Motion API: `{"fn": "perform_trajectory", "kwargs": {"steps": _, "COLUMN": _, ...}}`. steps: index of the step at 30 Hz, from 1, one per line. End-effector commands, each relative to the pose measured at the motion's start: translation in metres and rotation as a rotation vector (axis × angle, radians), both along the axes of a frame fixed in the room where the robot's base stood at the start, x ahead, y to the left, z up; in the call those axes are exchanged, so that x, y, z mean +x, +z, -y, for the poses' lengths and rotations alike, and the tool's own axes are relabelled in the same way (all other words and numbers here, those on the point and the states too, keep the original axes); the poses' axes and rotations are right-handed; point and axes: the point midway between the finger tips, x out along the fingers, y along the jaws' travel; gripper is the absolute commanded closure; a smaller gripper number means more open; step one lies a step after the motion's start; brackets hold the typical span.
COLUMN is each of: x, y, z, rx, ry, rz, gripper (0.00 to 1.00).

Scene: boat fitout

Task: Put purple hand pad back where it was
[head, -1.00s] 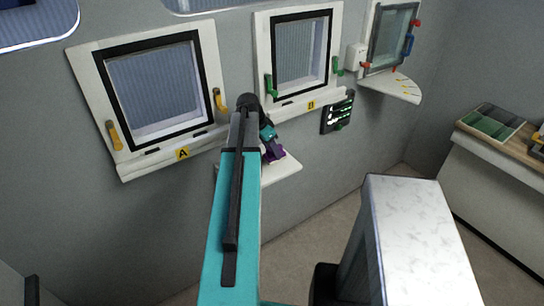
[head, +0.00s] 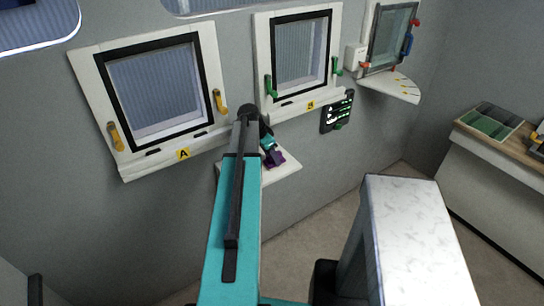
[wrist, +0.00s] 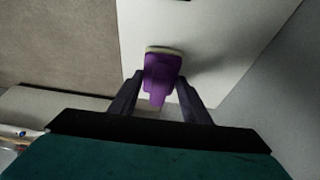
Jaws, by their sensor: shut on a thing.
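The purple hand pad (wrist: 161,70) is between the two fingers of my gripper (wrist: 158,88) in the wrist view. It has a pale edge along its far end. In the head view the purple pad (head: 276,157) shows at the end of my arm, over the small white shelf (head: 285,172) on the wall below windows A and B. My gripper (head: 270,150) is shut on the pad, partly hidden behind my arm. I cannot tell whether the pad touches the shelf.
Window A (head: 160,88) has yellow handles and window B (head: 300,55) green ones. A dark tool panel (head: 338,112) hangs on the wall. A white corner shelf (head: 390,86) is further right. A bench with a green compartment tray (head: 489,122) stands at right.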

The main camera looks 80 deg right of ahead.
Motion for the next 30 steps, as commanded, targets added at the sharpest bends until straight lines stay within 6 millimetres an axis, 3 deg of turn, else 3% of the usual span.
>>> {"fn": "perform_trajectory", "kwargs": {"steps": 1, "x": 0.0, "y": -0.002, "z": 0.0, "rx": 0.0, "ry": 0.0, "rz": 0.0, "gripper": 0.93}}
{"fn": "perform_trajectory", "kwargs": {"steps": 2, "x": 0.0, "y": -0.002, "z": 0.0, "rx": 0.0, "ry": 0.0, "rz": 0.0, "gripper": 0.55}}
{"fn": "perform_trajectory", "kwargs": {"steps": 5, "x": 0.0, "y": -0.001, "z": 0.0, "rx": 0.0, "ry": 0.0, "rz": 0.0, "gripper": 0.38}}
{"fn": "perform_trajectory", "kwargs": {"steps": 20, "x": 0.001, "y": 0.003, "z": -0.001, "rx": 0.0, "ry": 0.001, "rz": 0.0, "gripper": 0.38}}
{"fn": "perform_trajectory", "kwargs": {"steps": 30, "x": 0.01, "y": 0.029, "z": -0.008, "rx": -0.002, "ry": 0.002, "rz": 0.0, "gripper": 0.38}}
